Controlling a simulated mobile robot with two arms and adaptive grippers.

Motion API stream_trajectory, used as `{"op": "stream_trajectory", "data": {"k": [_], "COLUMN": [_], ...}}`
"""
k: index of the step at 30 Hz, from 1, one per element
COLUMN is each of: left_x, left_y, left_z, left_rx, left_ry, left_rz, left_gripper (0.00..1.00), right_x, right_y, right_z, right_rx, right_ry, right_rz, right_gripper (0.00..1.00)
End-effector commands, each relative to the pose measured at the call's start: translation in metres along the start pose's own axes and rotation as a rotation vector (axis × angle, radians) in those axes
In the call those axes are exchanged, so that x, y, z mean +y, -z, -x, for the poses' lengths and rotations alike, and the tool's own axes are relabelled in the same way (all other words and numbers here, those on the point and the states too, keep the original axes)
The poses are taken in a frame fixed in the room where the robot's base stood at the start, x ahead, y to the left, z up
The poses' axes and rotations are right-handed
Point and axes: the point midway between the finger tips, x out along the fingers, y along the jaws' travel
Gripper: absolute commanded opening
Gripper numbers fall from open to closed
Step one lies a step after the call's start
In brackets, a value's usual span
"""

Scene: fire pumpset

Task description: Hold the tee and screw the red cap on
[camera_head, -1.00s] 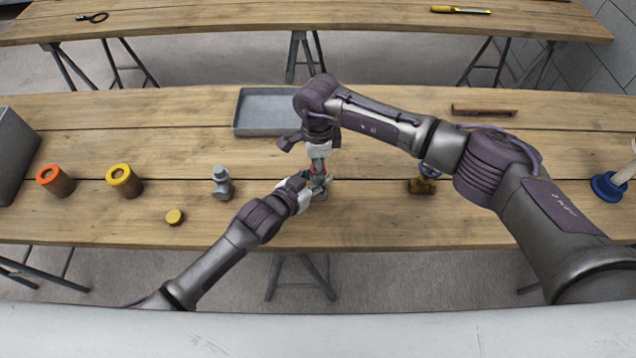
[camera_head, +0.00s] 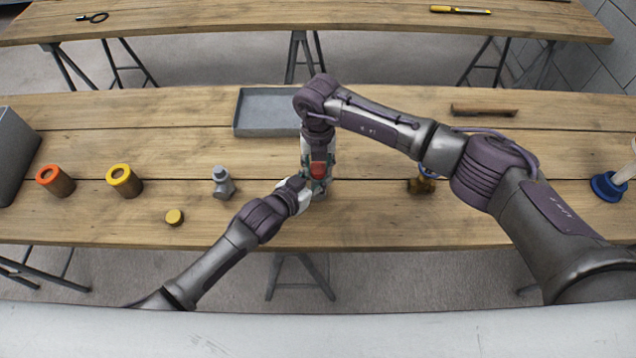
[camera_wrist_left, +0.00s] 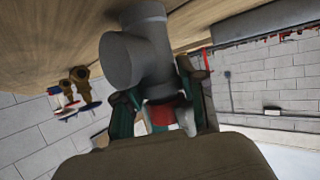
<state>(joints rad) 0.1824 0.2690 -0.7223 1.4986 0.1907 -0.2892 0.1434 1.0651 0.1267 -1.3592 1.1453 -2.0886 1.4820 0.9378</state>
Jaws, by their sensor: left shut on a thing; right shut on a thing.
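The grey tee (camera_wrist_left: 135,50) fills the upper middle of the left wrist view, between the fingers of my left gripper (camera_wrist_left: 158,100). In the head view my left gripper (camera_head: 312,190) is shut on the tee, which is mostly hidden there. The red cap (camera_head: 318,170) shows at my right gripper (camera_head: 318,175), which comes from above and is shut on it. In the left wrist view the red cap (camera_wrist_left: 160,114) is next to the tee's near end. Whether its thread is engaged cannot be told.
A grey tray (camera_head: 238,118) lies behind the grippers. A grey fitting (camera_head: 223,183), a yellow cap (camera_head: 174,217), and orange-topped (camera_head: 60,183) and yellow-topped (camera_head: 128,184) cylinders stand left. A brass valve (camera_head: 418,186) is close on the right. Bare table lies between these.

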Motion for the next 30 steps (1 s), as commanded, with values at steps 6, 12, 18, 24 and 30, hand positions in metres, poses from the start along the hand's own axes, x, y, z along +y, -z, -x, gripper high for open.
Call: {"op": "stream_trajectory", "data": {"k": [6, 12, 18, 24, 30], "left_x": [-0.001, 0.000, 0.000, 0.000, 0.000], "left_y": [-0.008, -0.007, -0.007, -0.007, -0.007], "left_z": [0.000, 0.000, 0.000, 0.000, 0.000], "left_rx": [-0.017, -0.016, -0.016, -0.015, -0.015], "left_ry": [0.002, 0.001, 0.001, 0.001, 0.001], "left_rz": [0.001, 0.000, 0.000, -0.001, -0.001], "left_gripper": [0.00, 0.00, 0.00, 0.00, 0.00], "right_x": [0.002, 0.001, 0.001, 0.001, 0.001], "right_y": [0.003, 0.002, 0.001, 0.000, 0.000], "right_z": [-0.002, -0.001, -0.001, 0.013, 0.039], "right_rx": [0.008, 0.005, 0.003, -0.001, 0.000], "right_ry": [0.000, -0.001, -0.002, -0.002, -0.001], "right_rz": [0.006, 0.006, 0.006, 0.006, 0.007], "right_gripper": [0.47, 0.64, 0.64, 0.64, 0.64]}}
